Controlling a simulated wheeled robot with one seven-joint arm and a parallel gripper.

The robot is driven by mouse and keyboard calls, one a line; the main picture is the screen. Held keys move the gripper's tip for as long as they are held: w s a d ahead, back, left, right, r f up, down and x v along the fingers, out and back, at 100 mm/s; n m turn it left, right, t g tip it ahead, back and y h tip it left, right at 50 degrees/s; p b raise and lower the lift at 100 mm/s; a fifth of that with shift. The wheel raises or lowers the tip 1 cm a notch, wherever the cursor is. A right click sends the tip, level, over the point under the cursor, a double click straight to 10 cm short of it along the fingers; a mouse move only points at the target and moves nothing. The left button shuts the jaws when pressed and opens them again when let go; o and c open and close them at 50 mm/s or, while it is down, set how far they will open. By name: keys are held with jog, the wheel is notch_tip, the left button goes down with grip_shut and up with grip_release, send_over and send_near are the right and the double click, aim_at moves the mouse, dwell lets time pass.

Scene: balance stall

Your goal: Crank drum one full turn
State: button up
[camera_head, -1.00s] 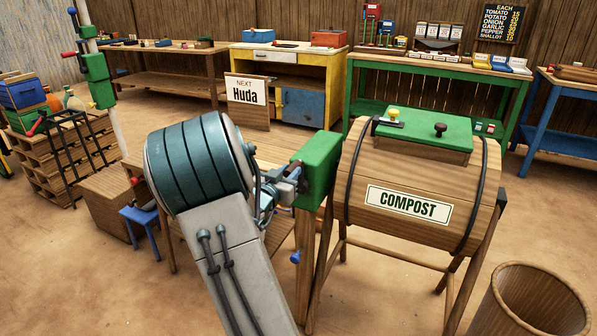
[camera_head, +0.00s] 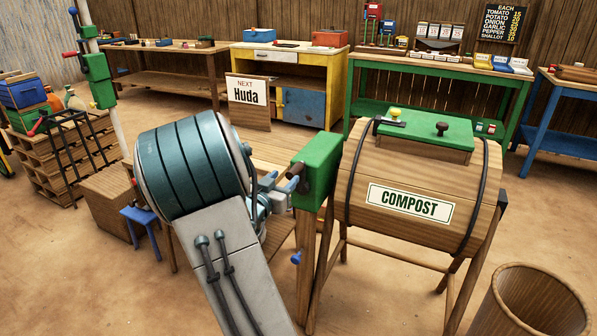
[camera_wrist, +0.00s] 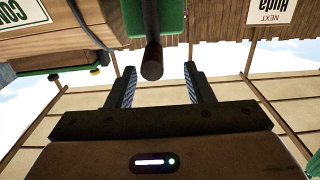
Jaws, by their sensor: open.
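The wooden compost drum (camera_head: 400,185) lies on a wooden stand, with a green hatch (camera_head: 415,137) on top and a COMPOST label facing me. A green box (camera_head: 318,168) stands at its left end. A dark brown crank grip (camera_head: 294,170) sticks out from the box toward my gripper (camera_head: 277,191), which is just left of it and slightly lower. In the wrist view my gripper (camera_wrist: 160,70) is open and empty. The grip's end (camera_wrist: 152,66) shows between the two fingertips, nearer the left one; I cannot tell whether they overlap in depth.
A blue knob (camera_head: 295,257) is on the stand below the box. A wooden bin (camera_head: 530,305) stands at the lower right. A low wooden table (camera_head: 285,150) is behind my arm, with a blue stool (camera_head: 139,222) to the left. Benches line the back wall.

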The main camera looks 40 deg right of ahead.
jog(key=shift+p+v, duration=0.4)
jog(key=shift+v, duration=2.45)
jog(key=a+r+n+t+y+p, duration=0.1)
jog(key=a+r+n+y+p, duration=0.15)
jog(key=a+y, duration=0.35)
jog(key=w+a+r+n+t+y+p, duration=0.1)
jog(key=a+r+n+y+p, duration=0.2)
jog(key=a, duration=0.5)
jog(key=a+r+n+t+y+p, duration=0.1)
jog(key=a+r+n+y+p, duration=0.15)
jog(key=a+y, duration=0.35)
jog(key=s+a+r+n+g+p, duration=0.2)
jog(key=s+a+g, duration=0.1)
jog(key=s, duration=0.6)
jog(key=s+a+r+n+g+y+p, duration=0.1)
jog(key=s+a+r+n+g+p, duration=0.1)
jog(key=s, duration=0.8)
jog(key=shift+s+a+r+n+g+y+p, duration=0.15)
jog(key=shift+a+r+n+g+y+p, duration=0.3)
jog(key=shift+n+g+p, duration=0.45)
